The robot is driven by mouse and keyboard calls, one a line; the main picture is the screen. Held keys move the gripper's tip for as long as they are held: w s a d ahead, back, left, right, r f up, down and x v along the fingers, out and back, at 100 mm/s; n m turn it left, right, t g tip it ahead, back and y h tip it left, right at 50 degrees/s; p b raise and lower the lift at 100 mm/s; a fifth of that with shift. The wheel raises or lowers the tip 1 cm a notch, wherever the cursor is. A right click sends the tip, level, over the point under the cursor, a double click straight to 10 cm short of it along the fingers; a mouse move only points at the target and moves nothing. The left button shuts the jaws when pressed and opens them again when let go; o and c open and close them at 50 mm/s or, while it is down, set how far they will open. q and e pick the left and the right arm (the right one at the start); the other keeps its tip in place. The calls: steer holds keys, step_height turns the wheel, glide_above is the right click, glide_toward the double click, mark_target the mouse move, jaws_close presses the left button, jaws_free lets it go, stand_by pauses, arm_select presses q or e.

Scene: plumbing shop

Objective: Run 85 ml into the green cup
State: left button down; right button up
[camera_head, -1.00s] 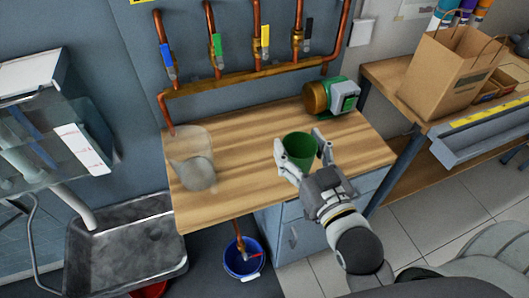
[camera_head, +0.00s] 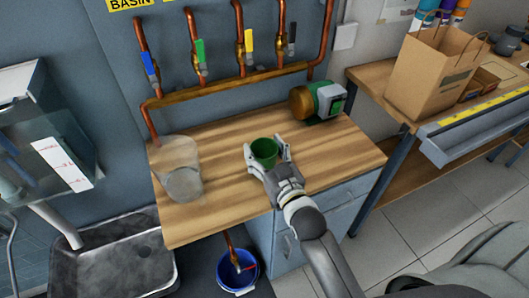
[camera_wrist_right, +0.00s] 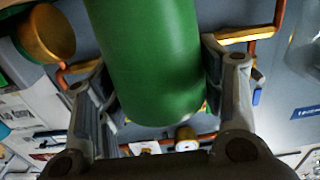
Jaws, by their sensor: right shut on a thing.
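The green cup (camera_head: 264,150) is upright over the middle of the wooden bench (camera_head: 225,185). My right gripper (camera_head: 266,157) is shut around its sides, one finger on each side. In the right wrist view the cup (camera_wrist_right: 150,60) fills the space between the fingers; its inside is hidden there. I cannot tell if its base touches the bench. A copper manifold (camera_head: 225,85) carries valves with blue (camera_head: 150,65), green (camera_head: 200,52), yellow (camera_head: 249,42) and black (camera_head: 292,38) handles. Its pipe comes down at the left above a clear container (camera_head: 180,172). My left gripper is not in view.
A green and brass pump (camera_head: 318,101) stands at the bench's back right. A glass tank with a marked white strip (camera_head: 62,163) and a grey basin (camera_head: 120,262) are at the left. A blue bucket (camera_head: 237,270) is below. The bench front is clear.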

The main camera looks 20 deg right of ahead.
steer(key=shift+f, duration=0.35)
steer(key=shift+f, duration=0.15)
steer(key=o, duration=1)
steer(key=shift+c, duration=0.2)
steer(key=shift+s, duration=0.15)
